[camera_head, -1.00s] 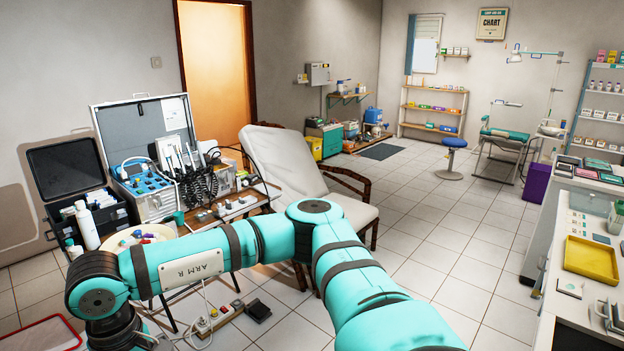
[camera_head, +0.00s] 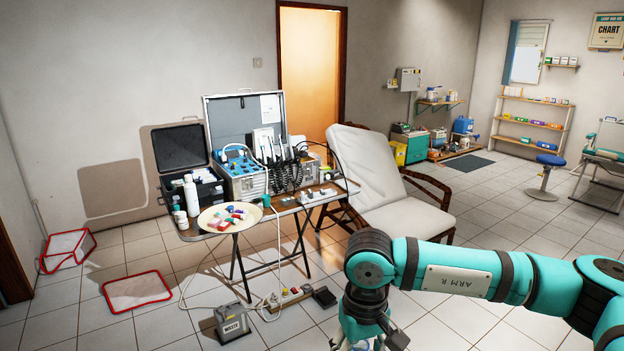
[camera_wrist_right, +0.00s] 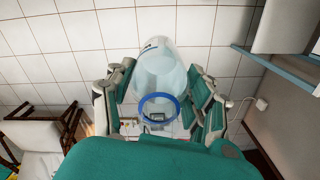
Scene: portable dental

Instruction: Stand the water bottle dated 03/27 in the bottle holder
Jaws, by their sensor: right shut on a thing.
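My right gripper (camera_wrist_right: 160,105) is shut on a clear, pale-blue bottle (camera_wrist_right: 163,72) with a blue ring (camera_wrist_right: 163,96) at its near end. The bottle lies between the two fingers in the right wrist view, with tiled floor beyond it. A little dark print shows at its far end, but no date can be read. In the head view the right arm reaches in from the right, and its hand is mostly cut off by the bottom edge. I cannot pick out the bottle holder for certain. My left gripper is not in view.
A folding table (camera_head: 265,214) carries a dental unit (camera_head: 244,180), an open black case (camera_head: 205,192) and a round plate (camera_head: 213,226) of coloured items. A reclining chair (camera_head: 385,180) stands right of it.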

